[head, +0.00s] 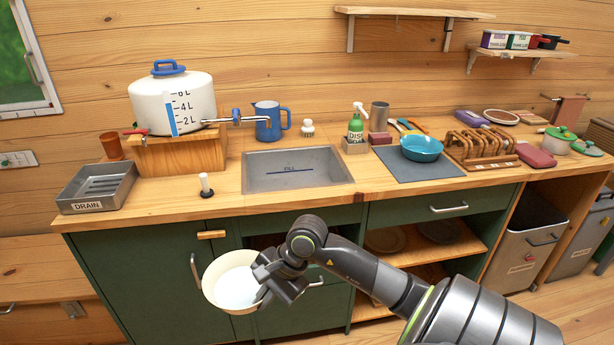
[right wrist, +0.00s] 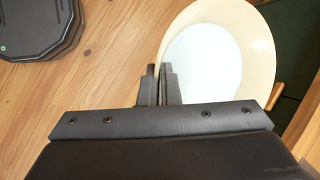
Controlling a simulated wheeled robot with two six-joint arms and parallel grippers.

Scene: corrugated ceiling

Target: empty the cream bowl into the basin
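The cream bowl (head: 211,268) hangs in front of the green cabinet, below the counter's front edge. It holds something pale and whitish, seemingly liquid, and its opening faces up toward the head camera. My right gripper (head: 262,284) is shut on the bowl's right rim. In the right wrist view the two fingers (right wrist: 164,84) pinch the wall of the bowl (right wrist: 258,38). The basin (head: 265,181) is a grey rectangular sink set in the counter, above and to the right of the bowl. It has a dark marked line inside and looks empty. My left gripper is out of view.
A white dispenser (head: 150,103) on a wooden block and a drain tray (head: 77,201) stand to the left. A small black-and-white plunger (head: 206,186) stands left of the basin. A blue jug (head: 268,118) and soap bottle (head: 355,127) stand behind it. The counter front edge lies between bowl and basin.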

